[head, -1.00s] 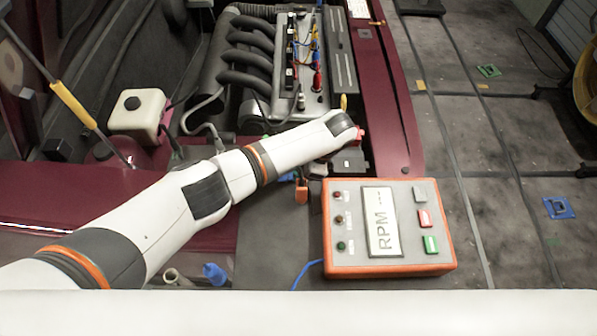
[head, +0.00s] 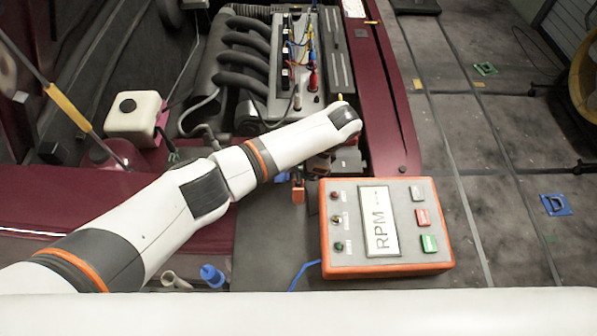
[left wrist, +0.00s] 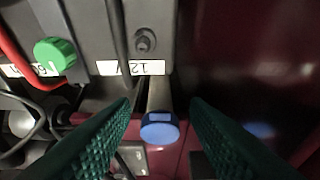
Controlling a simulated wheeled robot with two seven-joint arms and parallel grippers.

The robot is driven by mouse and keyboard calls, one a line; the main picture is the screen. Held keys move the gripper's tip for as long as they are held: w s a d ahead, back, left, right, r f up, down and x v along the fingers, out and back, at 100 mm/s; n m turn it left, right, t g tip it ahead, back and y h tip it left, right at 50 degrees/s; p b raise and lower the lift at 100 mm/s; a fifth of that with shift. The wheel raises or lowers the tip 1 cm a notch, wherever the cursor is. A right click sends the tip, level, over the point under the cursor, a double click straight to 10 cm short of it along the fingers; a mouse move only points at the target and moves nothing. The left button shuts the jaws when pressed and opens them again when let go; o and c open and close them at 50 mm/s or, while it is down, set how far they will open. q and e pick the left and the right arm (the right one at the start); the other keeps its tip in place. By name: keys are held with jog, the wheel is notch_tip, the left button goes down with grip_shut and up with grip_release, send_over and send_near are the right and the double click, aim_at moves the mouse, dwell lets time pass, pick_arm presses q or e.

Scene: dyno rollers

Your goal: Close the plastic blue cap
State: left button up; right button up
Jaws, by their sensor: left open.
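My left gripper (left wrist: 161,106) is open, with one dark green ribbed finger on each side of the cap and a visible gap to each. I cannot tell how deep the cap lies between the fingers. In the head view, my left forearm and wrist cover the place where the cap is. My right gripper is in neither view.
A green knob (left wrist: 55,53), a red cable (left wrist: 18,50) and black cables lie left of the gripper. Dark red bodywork (left wrist: 255,60) is on the right, with a blurred blue spot. In the head view, an orange-edged RPM box (head: 386,228) stands in front of the engine (head: 285,75).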

pick_arm(q)
jog(key=b+v, duration=0.1)
jog(key=v, duration=0.8)
jog(key=shift+d+r, duration=0.15)
jog(key=shift+r, duration=0.05)
